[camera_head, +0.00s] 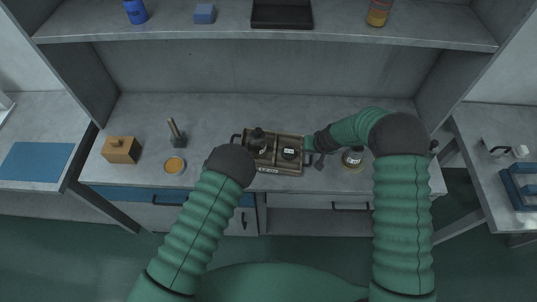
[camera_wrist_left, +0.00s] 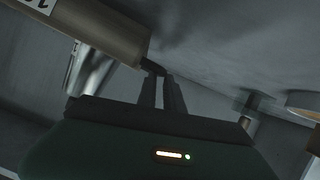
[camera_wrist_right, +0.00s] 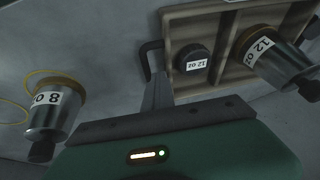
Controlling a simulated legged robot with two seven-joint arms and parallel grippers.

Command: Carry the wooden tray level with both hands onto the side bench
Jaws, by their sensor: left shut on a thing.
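The wooden tray (camera_head: 275,168) rests on the main bench with a dark handle at each end. A metal piece (camera_head: 258,140) with a dark knob and a round dark piece (camera_head: 289,154) sit in its compartments; both carry 12 oz labels in the right wrist view. My left gripper (camera_wrist_left: 160,85) is shut on the tray's left handle (camera_wrist_left: 150,67); my arm hides it in the head view. My right gripper (camera_wrist_right: 157,80) is at the tray's right handle (camera_wrist_right: 143,58). Its fingers look close together and overlap the handle; whether they hold it is unclear.
An 8 oz metal piece (camera_head: 352,155) stands right of the tray. A wooden box (camera_head: 122,150), tool holder (camera_head: 178,138) and orange dish (camera_head: 174,165) stand left. Side benches hold a blue mat (camera_head: 37,161) at left and a blue rack (camera_head: 520,185) at right. A shelf (camera_head: 225,30) overhangs behind.

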